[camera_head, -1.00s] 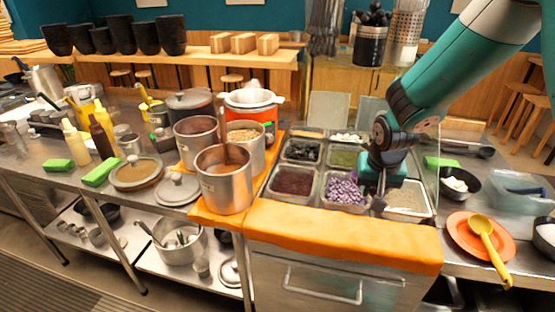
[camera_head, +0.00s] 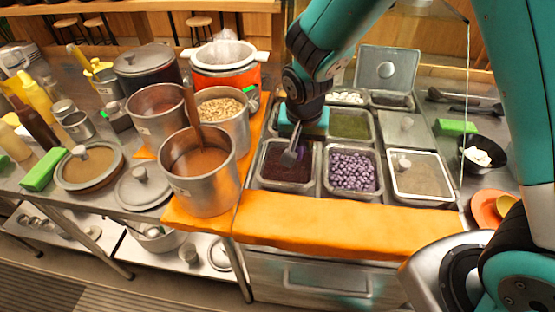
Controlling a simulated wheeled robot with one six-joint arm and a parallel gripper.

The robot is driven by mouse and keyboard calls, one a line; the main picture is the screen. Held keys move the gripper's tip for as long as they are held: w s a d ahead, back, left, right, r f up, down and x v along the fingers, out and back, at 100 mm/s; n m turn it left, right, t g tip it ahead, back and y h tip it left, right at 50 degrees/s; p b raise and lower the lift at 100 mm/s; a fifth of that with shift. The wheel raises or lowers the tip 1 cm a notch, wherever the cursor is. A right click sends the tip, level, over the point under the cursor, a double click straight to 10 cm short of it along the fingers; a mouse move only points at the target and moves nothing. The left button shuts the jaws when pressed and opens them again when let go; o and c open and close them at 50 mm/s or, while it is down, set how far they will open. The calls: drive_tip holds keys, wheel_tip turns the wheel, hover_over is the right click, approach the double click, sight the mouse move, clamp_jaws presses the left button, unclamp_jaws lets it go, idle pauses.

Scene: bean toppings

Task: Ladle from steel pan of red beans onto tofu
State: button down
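The steel pan of dark red beans (camera_head: 262,181) is in the front left of the topping counter. My gripper (camera_head: 291,158) points down over this pan, its grey fingertips at or just above the beans. I cannot tell whether the fingers are open, or whether they hold anything; no ladle shows clearly in them. A black bowl (camera_head: 466,157) with white pieces that look like tofu (camera_head: 481,157) stands at the right. A yellow spoon or ladle (camera_head: 506,203) lies on an orange plate (camera_head: 481,208), partly hidden by my arm.
A pan of purple beans (camera_head: 352,172) and a lidded pan (camera_head: 420,174) stand right of the red beans. A tall steel pot (camera_head: 205,185) with a wooden handle sticking up (camera_head: 191,110) stands close on the left. An orange cloth (camera_head: 330,235) covers the front edge.

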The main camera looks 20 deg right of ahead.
drive_tip(key=s+a+f, duration=0.2)
drive_tip(key=s+a, duration=0.1)
drive_tip(key=a, duration=0.2)
drive_tip(key=b, duration=0.7)
approach(282, 184)
drive_tip(key=shift+m+g, duration=0.3)
drive_tip(key=f, duration=0.3)
drive_tip(key=s+f, duration=0.1)
drive_tip(key=f, duration=0.1)
drive_tip(key=shift+a, duration=0.35)
drive_tip(key=w+f+t+b, duration=0.1)
drive_tip(key=w+d+f+b, duration=0.1)
drive_tip(key=b, duration=0.1)
drive_tip(key=shift+w+d+t+h, duration=0.15)
drive_tip(key=shift+w+t+h, duration=0.1)
drive_tip(key=shift+t+h, duration=0.15)
drive_tip(key=shift+w, duration=0.15)
drive_tip(key=shift+r, duration=0.1)
